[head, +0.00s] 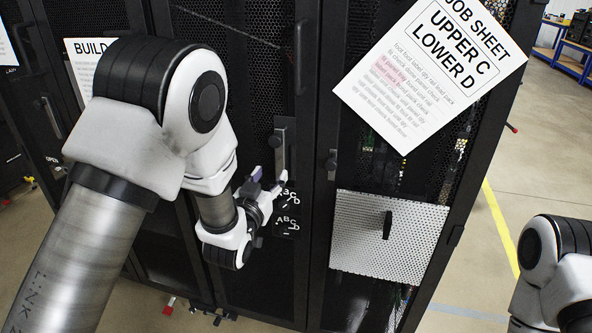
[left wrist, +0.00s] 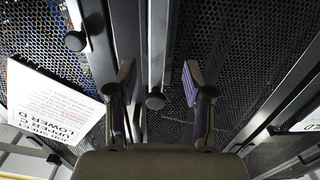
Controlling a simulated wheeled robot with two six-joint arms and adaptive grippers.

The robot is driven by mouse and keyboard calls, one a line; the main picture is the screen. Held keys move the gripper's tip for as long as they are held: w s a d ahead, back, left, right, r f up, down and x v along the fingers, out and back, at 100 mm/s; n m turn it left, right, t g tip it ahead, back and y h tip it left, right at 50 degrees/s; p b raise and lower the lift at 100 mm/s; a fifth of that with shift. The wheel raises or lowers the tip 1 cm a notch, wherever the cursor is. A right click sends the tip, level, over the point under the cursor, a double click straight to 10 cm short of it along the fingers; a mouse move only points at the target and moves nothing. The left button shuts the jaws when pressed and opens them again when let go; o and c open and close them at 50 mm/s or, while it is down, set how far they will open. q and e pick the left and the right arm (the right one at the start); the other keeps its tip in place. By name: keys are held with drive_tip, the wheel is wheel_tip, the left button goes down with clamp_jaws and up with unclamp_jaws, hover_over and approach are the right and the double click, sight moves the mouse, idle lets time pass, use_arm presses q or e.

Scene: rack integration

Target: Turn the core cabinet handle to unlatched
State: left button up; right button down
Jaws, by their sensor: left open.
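The core cabinet handle (head: 281,150) is a grey vertical bar with a dark knob on a black mesh door, in the middle of the head view. My left gripper (head: 267,183) is open just below and in front of it. In the left wrist view, the handle bar (left wrist: 156,45) and its round knob (left wrist: 155,101) show between the two spread purple-padded fingers (left wrist: 158,75). The fingers do not visibly grip it; I cannot tell whether they touch it. My right arm shows at the lower right, with its gripper out of view.
Another handle (head: 332,165) stands on the neighbouring door to the right. Lettered dial plates (head: 287,226) sit below the core handle. A job sheet (head: 430,70) reads "UPPER C LOWER D". A perforated white panel (head: 362,240) is at the lower right. Open floor (head: 545,185) lies right.

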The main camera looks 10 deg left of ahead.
sight(280, 164)
use_arm(q)
drive_tip(key=w, duration=0.4)
drive_tip(key=w+d+p, duration=0.1)
drive_tip(key=w, duration=0.1)
drive_tip(key=shift+w, duration=0.2)
drive_tip(key=shift+w+a+f, duration=0.1)
drive_tip(key=shift+w+a, duration=0.15)
drive_tip(key=shift+w, duration=0.05)
clamp_jaws()
